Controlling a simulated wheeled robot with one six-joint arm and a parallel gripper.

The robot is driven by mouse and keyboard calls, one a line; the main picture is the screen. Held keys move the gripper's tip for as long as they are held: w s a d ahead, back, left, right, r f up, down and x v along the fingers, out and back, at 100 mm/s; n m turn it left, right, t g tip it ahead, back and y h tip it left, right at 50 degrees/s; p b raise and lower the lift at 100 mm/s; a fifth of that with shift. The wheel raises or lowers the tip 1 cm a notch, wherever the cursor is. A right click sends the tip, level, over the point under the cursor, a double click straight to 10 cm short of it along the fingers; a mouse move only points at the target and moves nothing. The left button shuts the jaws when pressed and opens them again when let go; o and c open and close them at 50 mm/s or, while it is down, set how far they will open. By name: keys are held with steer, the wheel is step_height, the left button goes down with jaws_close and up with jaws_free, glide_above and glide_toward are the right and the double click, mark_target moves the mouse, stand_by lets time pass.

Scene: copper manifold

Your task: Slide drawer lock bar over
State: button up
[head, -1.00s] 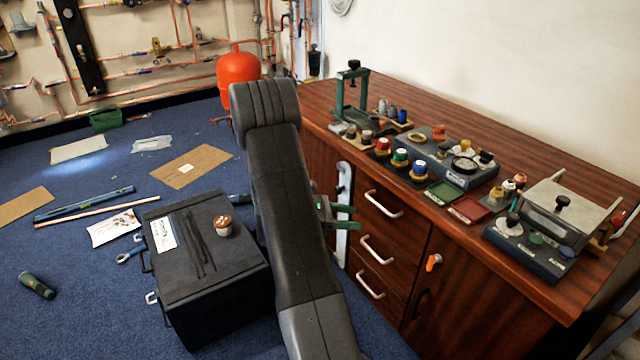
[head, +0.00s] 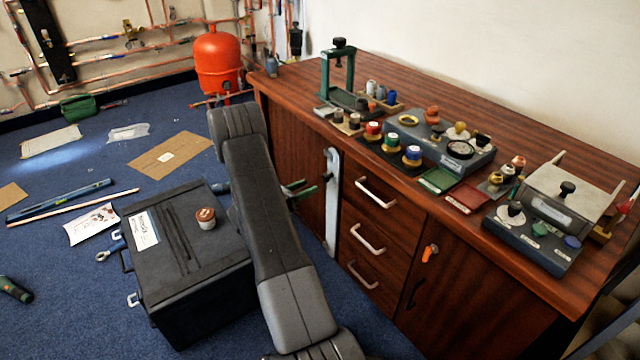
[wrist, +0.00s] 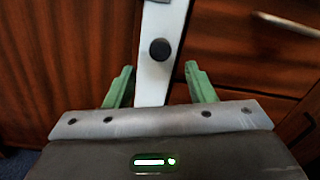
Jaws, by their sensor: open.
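The lock bar (head: 332,215) is a pale upright strip on the cabinet front, just left of the drawers. In the wrist view the bar (wrist: 157,78) runs down the middle and carries a round black knob (wrist: 160,50). My gripper (head: 306,188) has green fingers and is in front of the cabinet, left of the bar in the head view. In the wrist view my gripper (wrist: 158,72) is open, with one finger on each side of the bar's line and the knob above the tips. I see no contact. The bar's lower part is hidden there by the gripper body.
Three drawers with pale handles (head: 375,192) are right of the bar. An orange catch (head: 430,252) is on the cabinet door. The wooden top (head: 440,110) holds many small items. A black case (head: 185,265) stands on the floor beside my arm. Blue carpet is partly clear.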

mark_target(323, 180)
steer(key=b+x, duration=0.1)
steer(key=x, duration=0.5)
steer(key=shift+c, duration=0.4)
